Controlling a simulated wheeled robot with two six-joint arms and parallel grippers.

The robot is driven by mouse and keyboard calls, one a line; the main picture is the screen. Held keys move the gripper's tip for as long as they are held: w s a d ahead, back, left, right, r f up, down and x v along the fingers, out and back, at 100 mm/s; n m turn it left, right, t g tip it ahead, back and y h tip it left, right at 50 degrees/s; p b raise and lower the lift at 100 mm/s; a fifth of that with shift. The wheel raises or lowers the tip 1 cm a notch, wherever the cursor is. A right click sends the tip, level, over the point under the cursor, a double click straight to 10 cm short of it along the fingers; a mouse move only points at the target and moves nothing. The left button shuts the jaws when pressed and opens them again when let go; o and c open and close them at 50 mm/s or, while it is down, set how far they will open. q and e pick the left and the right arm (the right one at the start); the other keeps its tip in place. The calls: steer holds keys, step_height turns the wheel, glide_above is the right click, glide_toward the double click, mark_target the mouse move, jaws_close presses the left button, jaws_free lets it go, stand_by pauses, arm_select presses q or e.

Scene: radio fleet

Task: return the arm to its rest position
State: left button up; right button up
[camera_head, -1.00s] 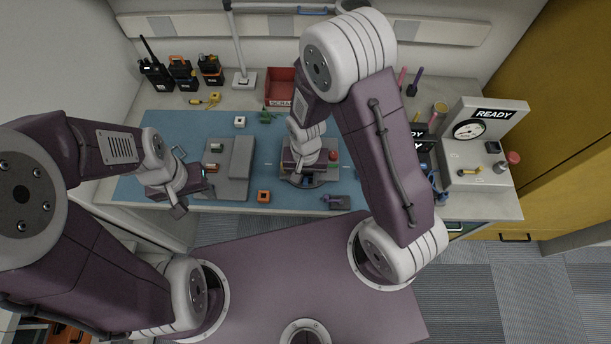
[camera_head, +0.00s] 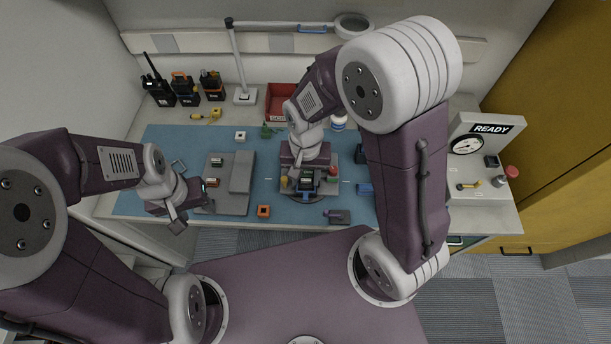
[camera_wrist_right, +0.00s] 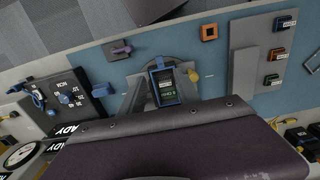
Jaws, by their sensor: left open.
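My left gripper (camera_head: 196,206) is open and empty, above the front left of the bench near the grey tray. My right arm bends at a high elbow.
A grey tray (camera_head: 236,203) with small modules lies left on the blue mat (camera_head: 135,195). An orange square part (camera_head: 263,211) lies in front. Radios (camera_head: 185,88) and a red bin (camera_head: 278,92) stand at the back. A READY gauge panel (camera_head: 488,150) stands right.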

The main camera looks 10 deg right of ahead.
stand_by(0.3)
steer(key=s+d+r+n+t, duration=0.1)
steer(key=s+d+r+n, duration=0.2)
steer(key=d, duration=0.5)
steer(key=shift+s+d, duration=0.2)
steer(key=shift+s, duration=0.55)
steer(key=shift+r, duration=0.1)
